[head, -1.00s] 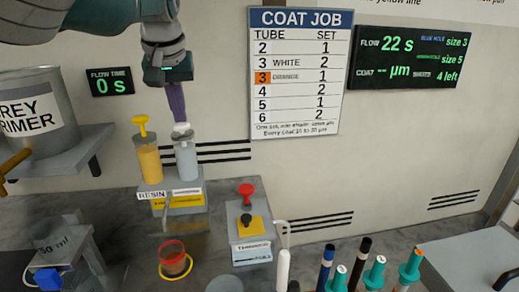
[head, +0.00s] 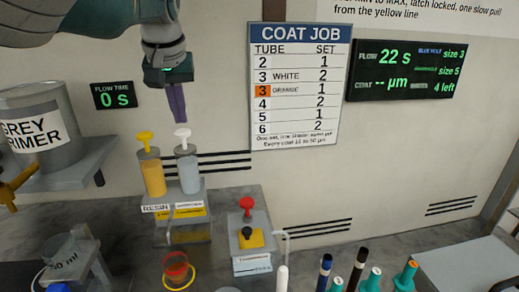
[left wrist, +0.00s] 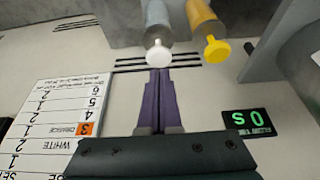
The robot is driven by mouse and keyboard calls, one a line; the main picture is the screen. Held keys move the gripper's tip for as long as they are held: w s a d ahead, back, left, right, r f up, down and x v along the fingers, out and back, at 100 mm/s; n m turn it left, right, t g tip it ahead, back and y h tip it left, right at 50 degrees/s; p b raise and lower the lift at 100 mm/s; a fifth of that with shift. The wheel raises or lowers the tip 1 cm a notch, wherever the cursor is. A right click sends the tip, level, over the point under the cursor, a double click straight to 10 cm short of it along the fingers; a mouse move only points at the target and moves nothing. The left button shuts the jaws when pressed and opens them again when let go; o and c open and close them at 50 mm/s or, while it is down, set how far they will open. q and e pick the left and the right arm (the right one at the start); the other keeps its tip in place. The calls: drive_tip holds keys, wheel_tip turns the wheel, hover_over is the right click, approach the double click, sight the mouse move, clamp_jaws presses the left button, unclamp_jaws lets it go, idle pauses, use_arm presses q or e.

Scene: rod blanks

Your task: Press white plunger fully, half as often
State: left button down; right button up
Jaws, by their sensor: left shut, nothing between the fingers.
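The white plunger (head: 181,132) stands raised on a clear cylinder of pale liquid (head: 189,173), its stem showing. It also shows in the left wrist view (left wrist: 158,56). The yellow plunger (head: 145,137) stands raised to its left on an amber cylinder (head: 153,177). Both cylinders are on a grey dispenser base (head: 184,231), whose left label reads RESIN. My left gripper (head: 178,120) is shut and empty, purple fingers pointing down just above the white plunger, with a small gap in the head view. My right gripper is not in view.
A cup with reddish contents (head: 176,265) stands in front of the base by a yellow ring. A box with a red knob (head: 248,203) stands right. A grey primer can (head: 35,125) sits on a left shelf. The flow-time display (head: 115,95) reads 0 s.

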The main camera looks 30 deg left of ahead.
sight(182, 131)
use_arm(q)
drive_tip(key=shift+f, duration=0.1)
idle(0.3)
drive_tip(key=shift+f+b, duration=1.6)
drive_tip(key=shift+f, duration=0.2)
drive_tip(key=shift+r, duration=0.1)
drive_tip(key=shift+r+p, duration=1.8)
drive_tip(key=shift+p, duration=0.15)
wheel_tip(182, 131, up, 6)
drive_tip(key=p, duration=0.6)
